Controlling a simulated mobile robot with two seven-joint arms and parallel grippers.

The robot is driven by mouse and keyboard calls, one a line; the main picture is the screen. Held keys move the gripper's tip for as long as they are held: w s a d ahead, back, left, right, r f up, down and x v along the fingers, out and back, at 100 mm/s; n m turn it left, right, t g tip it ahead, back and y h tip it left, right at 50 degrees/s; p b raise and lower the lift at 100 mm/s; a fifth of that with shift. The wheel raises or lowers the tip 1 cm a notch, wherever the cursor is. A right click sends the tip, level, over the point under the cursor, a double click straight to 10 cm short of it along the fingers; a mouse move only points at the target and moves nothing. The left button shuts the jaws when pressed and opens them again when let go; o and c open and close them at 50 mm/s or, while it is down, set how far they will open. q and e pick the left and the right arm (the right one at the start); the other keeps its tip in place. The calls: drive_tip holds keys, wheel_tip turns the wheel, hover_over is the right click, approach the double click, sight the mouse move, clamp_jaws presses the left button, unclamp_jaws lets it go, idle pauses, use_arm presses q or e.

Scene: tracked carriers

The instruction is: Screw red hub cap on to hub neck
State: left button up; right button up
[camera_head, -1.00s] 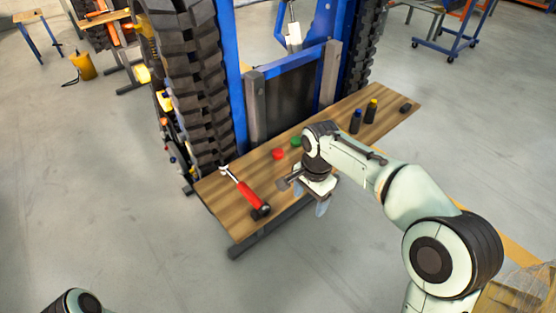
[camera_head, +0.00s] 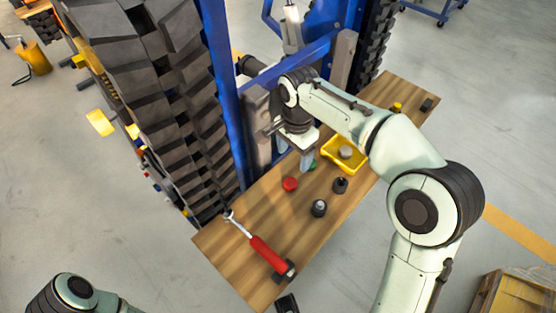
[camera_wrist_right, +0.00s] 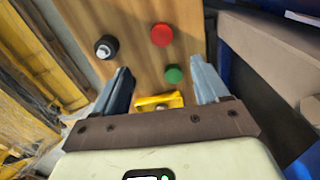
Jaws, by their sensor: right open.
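The red hub cap (camera_head: 290,184) lies on the wooden bench, left of a green cap (camera_head: 312,165). My right gripper (camera_head: 304,158) is open and empty above the bench, close to the green cap. In the right wrist view the fingers (camera_wrist_right: 160,70) are spread apart, with the red cap (camera_wrist_right: 162,35) and green cap (camera_wrist_right: 174,74) beyond and between them. I cannot make out the hub neck with certainty; a dark round part (camera_head: 250,65) shows on the blue-framed carrier. Of my left arm only a link shows at the lower left.
A yellow tray (camera_head: 331,167) holding a grey round part stands right of the green cap. Two dark pieces (camera_head: 319,208) (camera_head: 340,185) stand in front. The large track (camera_head: 165,95) and blue frame (camera_head: 222,85) rise behind.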

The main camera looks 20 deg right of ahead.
drive_tip(key=b, duration=0.1)
hover_over(291, 182)
wheel_tip(291, 182, down, 8)
drive_tip(key=shift+s+r, duration=0.1)
drive_tip(key=shift+r, duration=0.1)
drive_tip(key=shift+f+b, duration=0.6)
drive_tip(key=shift+f, duration=2.2)
use_arm(q)
drive_tip(key=shift+w+f, duration=0.35)
drive_tip(key=shift+f, duration=0.55)
use_arm(e)
drive_tip(key=c, duration=1.1)
